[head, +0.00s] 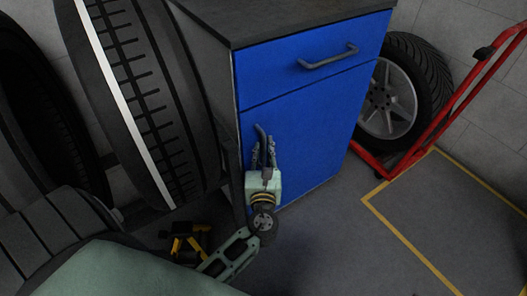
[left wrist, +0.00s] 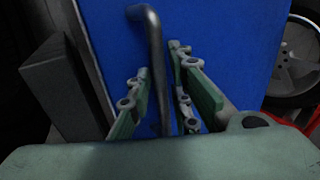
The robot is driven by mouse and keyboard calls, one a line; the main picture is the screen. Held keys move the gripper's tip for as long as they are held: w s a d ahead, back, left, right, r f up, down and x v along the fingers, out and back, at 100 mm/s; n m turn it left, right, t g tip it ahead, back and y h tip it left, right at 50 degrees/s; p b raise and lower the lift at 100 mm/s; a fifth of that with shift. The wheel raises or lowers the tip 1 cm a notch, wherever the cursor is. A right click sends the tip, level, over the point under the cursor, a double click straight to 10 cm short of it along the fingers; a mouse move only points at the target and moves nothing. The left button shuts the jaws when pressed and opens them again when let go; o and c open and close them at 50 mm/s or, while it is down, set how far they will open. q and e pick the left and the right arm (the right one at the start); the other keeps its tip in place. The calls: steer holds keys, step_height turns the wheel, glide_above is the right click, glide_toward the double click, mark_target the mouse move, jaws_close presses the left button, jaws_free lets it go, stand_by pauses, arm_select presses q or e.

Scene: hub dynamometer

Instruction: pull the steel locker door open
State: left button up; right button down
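The blue locker door (head: 300,150) is the tall front panel below a drawer. It looks closed, flush with the cabinet. Its dark upright bar handle (head: 260,133) is near the door's left edge; the handle also shows in the left wrist view (left wrist: 151,28). My left gripper (head: 263,148) is at the handle. In the left wrist view my left gripper (left wrist: 160,62) has one finger on each side of the bar, with gaps showing, so it looks open around it. The handle's lower end is hidden by the gripper. My right gripper is in neither view.
A drawer (head: 320,65) with a grey handle is above the door, under a dark top (head: 270,15). Large tyres (head: 140,90) stand left of the cabinet. A wheel (head: 395,100) and red trolley frame (head: 440,120) are at right.

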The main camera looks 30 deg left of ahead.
arm_select(q)
steer(key=shift+c, duration=0.5)
jaws_close()
